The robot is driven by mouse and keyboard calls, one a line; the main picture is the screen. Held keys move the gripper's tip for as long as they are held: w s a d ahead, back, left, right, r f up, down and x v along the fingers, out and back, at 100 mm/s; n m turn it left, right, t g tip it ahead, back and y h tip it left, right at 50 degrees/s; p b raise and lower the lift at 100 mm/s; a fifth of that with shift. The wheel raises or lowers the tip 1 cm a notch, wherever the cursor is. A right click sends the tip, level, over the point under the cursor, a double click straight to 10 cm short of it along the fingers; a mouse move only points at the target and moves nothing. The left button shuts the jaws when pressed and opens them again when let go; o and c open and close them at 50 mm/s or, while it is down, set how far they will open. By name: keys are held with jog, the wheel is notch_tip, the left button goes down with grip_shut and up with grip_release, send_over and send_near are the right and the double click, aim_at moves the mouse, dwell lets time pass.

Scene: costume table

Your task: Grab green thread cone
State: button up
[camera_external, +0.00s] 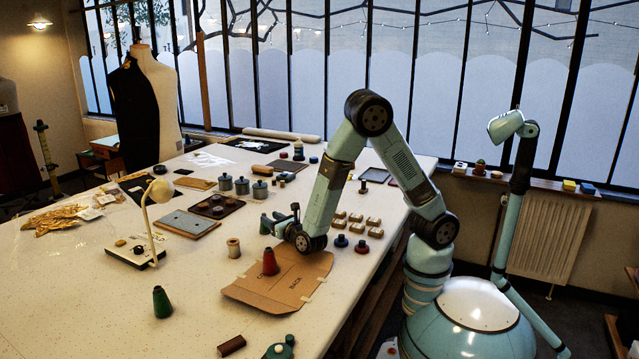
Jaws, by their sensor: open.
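A green thread cone (162,302) stands upright on the white table at the lower left, apart from other things. My gripper (268,222) is open over the middle of the table, to the right of the cone and farther back. A red thread cone (270,262) stands on a brown cardboard pattern (284,283), just below my gripper in the picture. I cannot tell how high my gripper is above the table. Its jaws are small and partly hidden by the wrist.
A cream thread spool (233,248) stands left of my gripper. A small white lamp (152,215) stands behind the green cone. A dark brown block (231,345) and a green lidded pot (280,349) sit at the front. The table around the green cone is clear.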

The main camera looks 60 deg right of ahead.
aim_at(265, 215)
jog(key=x, duration=0.5)
jog(key=shift+w+d, duration=0.1)
jog(key=shift+w, duration=0.05)
jog(key=shift+c, duration=0.4)
grip_shut()
